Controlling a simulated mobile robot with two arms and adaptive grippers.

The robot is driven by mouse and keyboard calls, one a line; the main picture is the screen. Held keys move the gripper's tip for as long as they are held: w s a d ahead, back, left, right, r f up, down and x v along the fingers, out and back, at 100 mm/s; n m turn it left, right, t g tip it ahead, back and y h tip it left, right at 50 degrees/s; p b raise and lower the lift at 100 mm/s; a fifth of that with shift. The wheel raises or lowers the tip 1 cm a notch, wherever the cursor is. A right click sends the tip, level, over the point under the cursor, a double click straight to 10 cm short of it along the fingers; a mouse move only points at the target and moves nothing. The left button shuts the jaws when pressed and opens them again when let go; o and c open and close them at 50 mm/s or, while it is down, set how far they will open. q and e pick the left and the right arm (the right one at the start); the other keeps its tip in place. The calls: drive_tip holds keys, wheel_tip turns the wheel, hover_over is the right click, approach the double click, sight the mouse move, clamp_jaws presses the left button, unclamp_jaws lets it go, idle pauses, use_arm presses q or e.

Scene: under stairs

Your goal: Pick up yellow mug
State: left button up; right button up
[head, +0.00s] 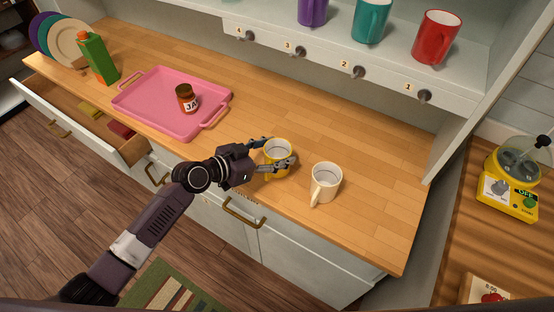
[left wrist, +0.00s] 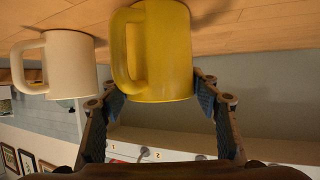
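The yellow mug (head: 277,158) stands upright on the wooden counter near its front edge. It also shows, upside down in the picture, in the left wrist view (left wrist: 160,50), with its handle on the left there. My left gripper (head: 278,152) reaches in from the left with one finger on each side of the mug. In the left wrist view the fingers (left wrist: 159,95) are spread wide, with the pads very close to the mug's sides; firm contact is not clear. My right gripper is not in view.
A white mug (head: 326,183) stands just right of the yellow one. A pink tray (head: 150,88) with a jam jar (head: 187,98) lies to the left. A shelf (head: 400,72) with purple, teal and red mugs hangs behind. A drawer (head: 75,115) is open at left.

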use_arm(q)
drive_tip(key=c, duration=0.7)
drive_tip(key=shift+r, duration=0.1)
drive_tip(key=shift+c, duration=0.2)
wheel_tip(320, 180, up, 20)
drive_tip(key=b, duration=0.2)
